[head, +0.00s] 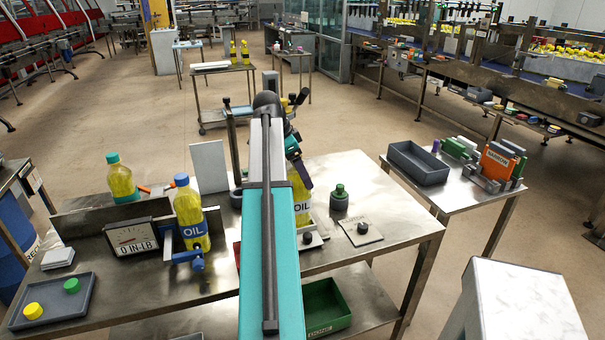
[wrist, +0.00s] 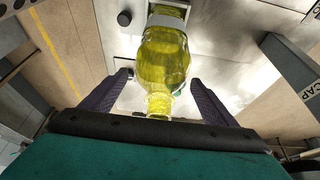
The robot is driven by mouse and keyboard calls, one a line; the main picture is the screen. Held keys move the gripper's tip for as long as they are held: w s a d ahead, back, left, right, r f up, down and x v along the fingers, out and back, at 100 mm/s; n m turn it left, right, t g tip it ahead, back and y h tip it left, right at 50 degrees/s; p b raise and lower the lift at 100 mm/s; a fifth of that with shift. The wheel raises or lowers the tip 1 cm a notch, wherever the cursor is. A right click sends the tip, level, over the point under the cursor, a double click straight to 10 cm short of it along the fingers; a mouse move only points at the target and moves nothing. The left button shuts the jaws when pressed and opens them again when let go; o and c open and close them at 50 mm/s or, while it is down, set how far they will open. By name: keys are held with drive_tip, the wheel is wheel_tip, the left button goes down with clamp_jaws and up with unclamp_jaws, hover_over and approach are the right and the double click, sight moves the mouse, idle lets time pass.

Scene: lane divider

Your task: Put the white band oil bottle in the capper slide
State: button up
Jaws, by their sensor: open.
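The white band oil bottle (head: 303,207) holds yellow oil and stands upright on the steel table, partly hidden behind my arm. In the wrist view the bottle (wrist: 165,60) is between the two dark fingers of my gripper (wrist: 160,78), its neck towards the palm. The fingers are spread, with gaps visible on both sides. A metal plate with a black knob (head: 307,238) lies at the bottle's foot and looks like the capper slide. I cannot tell whether the bottle is seated in it.
A blue-banded oil bottle (head: 190,215) stands left, beside a torque gauge (head: 133,237). A green-capped bottle (head: 121,180) is behind it. A tray (head: 52,300) holds two caps. A green piece (head: 340,198) and a knobbed plate (head: 361,230) are right.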

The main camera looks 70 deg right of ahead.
drive_tip(key=b+v, duration=0.2)
drive_tip(key=v, duration=0.9)
drive_tip(key=shift+f, duration=0.1)
idle(0.6)
